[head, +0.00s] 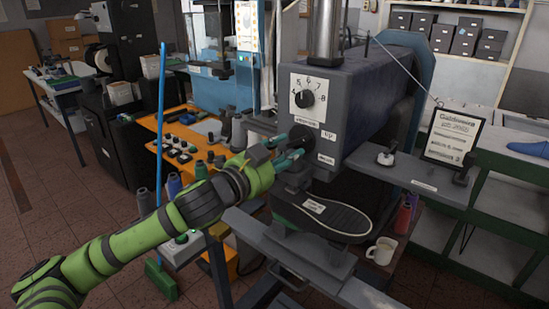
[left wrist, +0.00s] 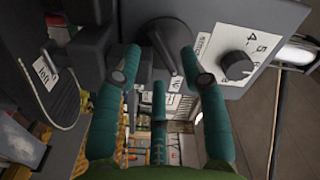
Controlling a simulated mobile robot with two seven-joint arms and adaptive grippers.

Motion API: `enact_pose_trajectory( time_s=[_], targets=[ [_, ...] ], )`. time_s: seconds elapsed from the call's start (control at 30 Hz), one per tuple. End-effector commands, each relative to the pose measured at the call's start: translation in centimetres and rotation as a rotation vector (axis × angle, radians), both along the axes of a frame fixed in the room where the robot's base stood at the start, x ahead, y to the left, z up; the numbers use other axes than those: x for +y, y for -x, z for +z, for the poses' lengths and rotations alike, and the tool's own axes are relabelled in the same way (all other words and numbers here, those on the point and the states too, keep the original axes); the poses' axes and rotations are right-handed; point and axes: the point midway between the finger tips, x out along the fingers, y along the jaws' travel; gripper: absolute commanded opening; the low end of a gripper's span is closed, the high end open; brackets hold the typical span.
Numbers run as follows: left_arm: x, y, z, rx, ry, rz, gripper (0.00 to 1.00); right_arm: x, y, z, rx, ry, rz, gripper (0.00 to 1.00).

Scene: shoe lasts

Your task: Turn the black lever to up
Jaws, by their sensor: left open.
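The black lever (left wrist: 165,42) shows in the left wrist view as a tapered handle on the grey machine face, between my spread teal fingers. In the head view its dark round hub (head: 299,133) sits below the dial, partly covered by my fingers, so which way the handle points is hard to tell. Small white labels sit beside it, one reading UP (head: 328,135) and a lower one (head: 326,159) too small to read surely. My left gripper (head: 292,151) is open around the lever; it also shows in the left wrist view (left wrist: 160,72). I cannot tell whether it touches.
A numbered dial (head: 307,98) sits above the lever. A shoe sole (head: 325,214) lies below it. A framed sign (head: 454,137) stands on the right shelf, and a white mug (head: 382,251) sits low right.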

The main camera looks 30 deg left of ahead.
Motion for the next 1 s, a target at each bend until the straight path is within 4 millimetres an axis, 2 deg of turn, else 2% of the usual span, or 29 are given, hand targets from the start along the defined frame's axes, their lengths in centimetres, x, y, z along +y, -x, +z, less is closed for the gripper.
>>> enact_pose_trajectory(
  time_s=[0.13,0.4,1.0],
  targets=[
    [0.2,2.0,-0.2,0.004,-0.004,-0.002,0.42,0.0,0.0,0.0,0.001,0.000,0.000,0.40],
    [0.5,3.8,-0.1,0.002,0.001,-0.001,0.42,0.0,0.1,0.0,0.001,0.000,0.001,0.40],
    [0.5,4.2,0.0,0.000,0.001,-0.001,0.42,0.0,0.0,0.0,0.001,0.000,0.000,0.40]
  ],
)
